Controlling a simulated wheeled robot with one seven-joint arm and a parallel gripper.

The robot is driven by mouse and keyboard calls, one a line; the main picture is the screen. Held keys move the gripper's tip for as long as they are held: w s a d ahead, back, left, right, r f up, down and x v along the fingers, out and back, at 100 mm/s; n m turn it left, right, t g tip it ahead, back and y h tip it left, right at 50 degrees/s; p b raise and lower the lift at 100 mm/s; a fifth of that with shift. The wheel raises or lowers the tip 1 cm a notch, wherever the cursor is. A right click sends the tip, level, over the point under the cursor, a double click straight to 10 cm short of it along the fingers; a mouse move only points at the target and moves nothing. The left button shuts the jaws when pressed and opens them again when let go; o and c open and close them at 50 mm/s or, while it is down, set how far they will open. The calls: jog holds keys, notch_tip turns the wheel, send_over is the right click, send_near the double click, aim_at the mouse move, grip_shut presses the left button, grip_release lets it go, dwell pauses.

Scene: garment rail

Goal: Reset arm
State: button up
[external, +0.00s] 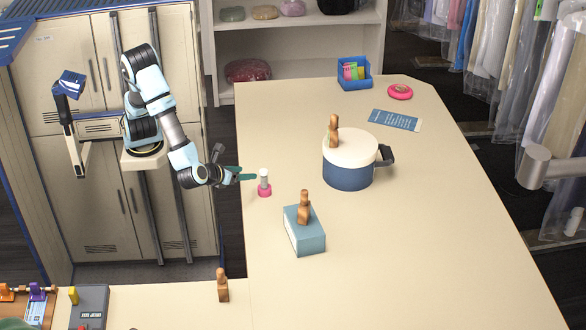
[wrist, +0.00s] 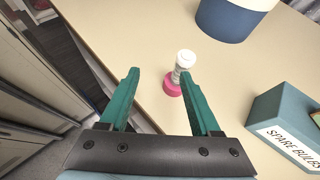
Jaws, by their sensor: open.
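My gripper (external: 245,174) is at the left edge of the long table, low and just left of a small white-topped item on a pink base (external: 264,183). In the wrist view my gripper (wrist: 158,92) has its two green fingers wide apart with nothing held. The white-topped item (wrist: 184,65) stands upright beyond the fingertips, close to the right finger, with its pink base (wrist: 172,84) on the table. The arm reaches out from the left, in front of the cabinets.
A blue-grey box labelled "SPARE BULBS" (external: 304,240) bears a wooden figure. A blue pot with a white lid (external: 349,172) bears another. A blue card holder (external: 353,82) and a pink round item (external: 400,91) stand at the back. The table's front right is clear.

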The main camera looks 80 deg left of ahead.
jog(key=s+a+f+n+g+h, duration=0.1)
jog(key=a+f+n+g+h, duration=0.1)
jog(key=a+n, duration=0.5)
jog(key=s+a+f+n+g+h, duration=0.1)
jog(key=s+a+n+g+h, duration=0.1)
jog(key=a+n, duration=0.6)
jog(key=s+a+f+n+g+h, duration=0.2)
jog(key=a+n+g+h, duration=0.1)
jog(key=a+n, duration=0.5)
jog(key=shift+a+f+n+h, duration=0.15)
jog(key=shift+f+n+h, duration=0.15)
jog(key=shift+n+h, duration=0.75)
jog(key=shift+n+y, duration=0.25)
